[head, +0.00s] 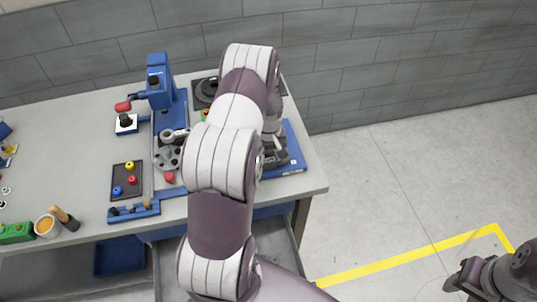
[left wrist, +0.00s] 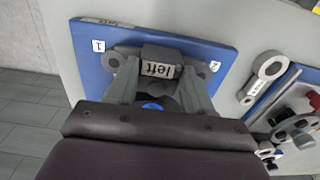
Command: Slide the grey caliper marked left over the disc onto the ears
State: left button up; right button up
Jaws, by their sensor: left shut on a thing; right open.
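The grey caliper (left wrist: 160,56) with a white "left" label is between the fingers of my left gripper (left wrist: 160,84), which is shut on it. In the left wrist view it is over a blue board (left wrist: 88,37); dark grey rounded parts show on both sides of it. A blue round piece (left wrist: 152,107) shows between the fingers. I cannot tell the disc from the ears, as the fingers and caliper hide much of them. In the head view my left arm covers most of this place; the blue board (head: 297,162) shows at its right. My right gripper (head: 458,280) is open and empty, off the table.
The board bears labels 1 (left wrist: 98,46) and 2 (left wrist: 214,65). A grey ring-ended part (left wrist: 265,70) lies right of it. A blue press (head: 160,85), a dark tray (head: 126,180) with coloured pieces and a cup (head: 45,226) stand left on the table.

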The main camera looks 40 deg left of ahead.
pick_arm(q)
jog(key=shift+w+a, duration=0.1)
jog(key=shift+w+a, duration=0.2)
jog(key=shift+a, duration=0.05)
jog(key=shift+f+b, duration=0.1)
jog(key=shift+b, duration=0.2)
jog(key=o, duration=1)
jog(key=shift+o, duration=0.2)
jog(key=shift+r+p, duration=1.2)
jog(key=shift+r, duration=0.35)
jog(key=shift+f, duration=0.1)
